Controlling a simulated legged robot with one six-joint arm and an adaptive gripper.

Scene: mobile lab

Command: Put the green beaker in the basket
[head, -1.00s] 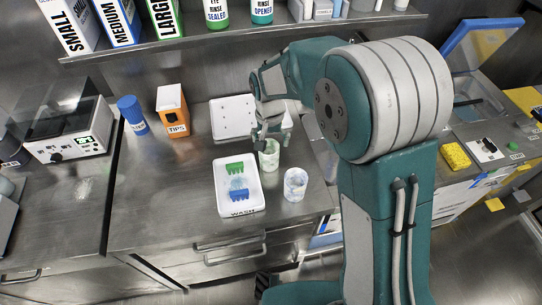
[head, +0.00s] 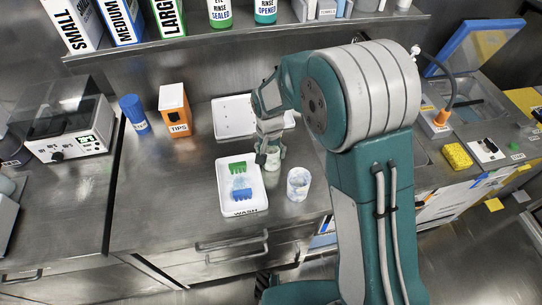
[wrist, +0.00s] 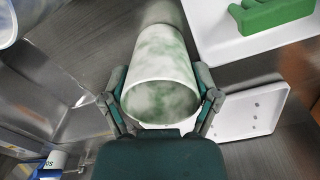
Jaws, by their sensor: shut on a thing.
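The green beaker (head: 272,164) is a whitish cup with green mottling, behind and right of the white tray. My gripper (head: 268,149) is shut on it. In the wrist view the beaker (wrist: 162,60) sits between the two fingers, one on each side, with its open rim toward the camera. I cannot tell whether its base touches the counter. A white tray (head: 225,204) marked WASH holds a green rack (head: 238,168) and a blue rack (head: 242,195). No other basket is clear in view.
A second, bluish-white beaker (head: 299,184) stands right of the tray, close to the held one. A flat white tray (head: 232,117) lies behind. The counter's front left is clear.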

